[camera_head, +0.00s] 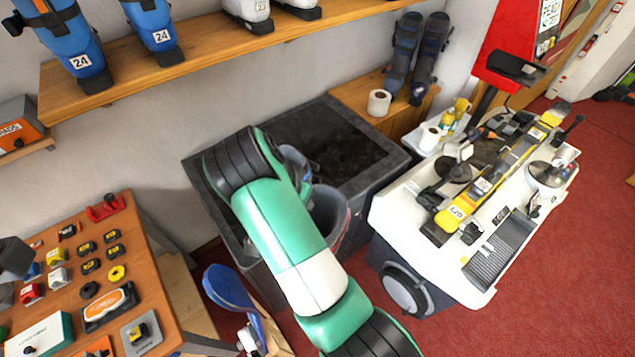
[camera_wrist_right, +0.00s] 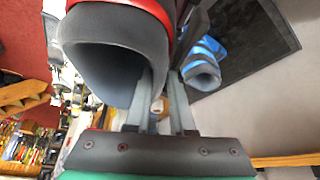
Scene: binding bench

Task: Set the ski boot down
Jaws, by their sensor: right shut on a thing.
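The ski boot (camera_wrist_right: 115,50), a dark grey cuff with a red edge, fills the upper left of the right wrist view, its opening facing the camera. My right gripper (camera_wrist_right: 165,90) is shut on it. In the head view the boot's grey cuff (camera_head: 333,215) shows beside my green right arm, which hides much of it; its sole is hidden, so I cannot tell whether it touches anything. A blue boot (camera_wrist_right: 203,67) is beyond the fingers. A dark grey part (camera_head: 14,258) at the left edge of the head view may be my left gripper; its jaws are unclear.
A dark bench with a black mat (camera_head: 345,150) lies behind the arm. A white machine (camera_head: 400,210) stands at right. A wooden table (camera_head: 150,250) with small parts is at left. A shelf (camera_head: 200,55) holds blue and white boots.

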